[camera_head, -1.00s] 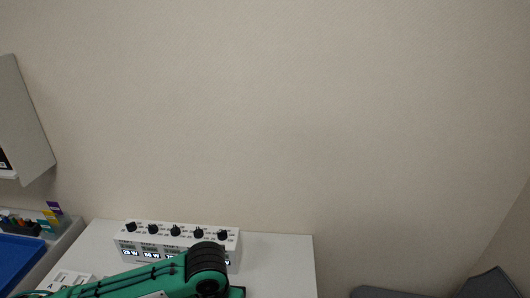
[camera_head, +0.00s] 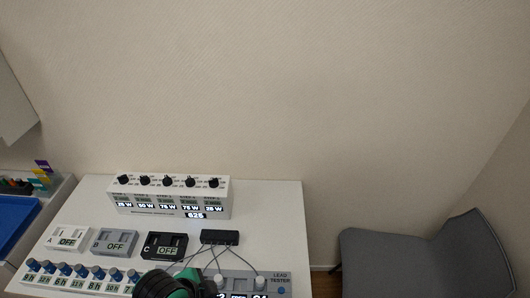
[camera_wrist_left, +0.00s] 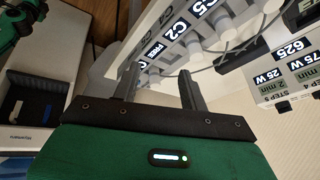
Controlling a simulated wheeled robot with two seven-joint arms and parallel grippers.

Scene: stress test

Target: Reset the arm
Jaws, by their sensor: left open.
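In the left wrist view my left gripper (camera_wrist_left: 160,84) is open, with its two dark fingers apart and nothing seen between them. Beyond the fingers is the white panel (camera_wrist_left: 180,45) with labels and round knobs. In the head view only a dark and green part of my arm (camera_head: 165,285) shows at the bottom edge, in front of the lead tester (camera_head: 270,274); the fingers are not seen there.
A white table (camera_head: 270,215) carries a knobbed display box (camera_head: 170,197), switch boxes A (camera_head: 68,238), B (camera_head: 116,242) and C (camera_head: 165,247), a dark block with cables (camera_head: 220,237) and a blue-knob strip (camera_head: 75,277). A blue tray (camera_head: 15,222) is left, a grey chair (camera_head: 400,262) right.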

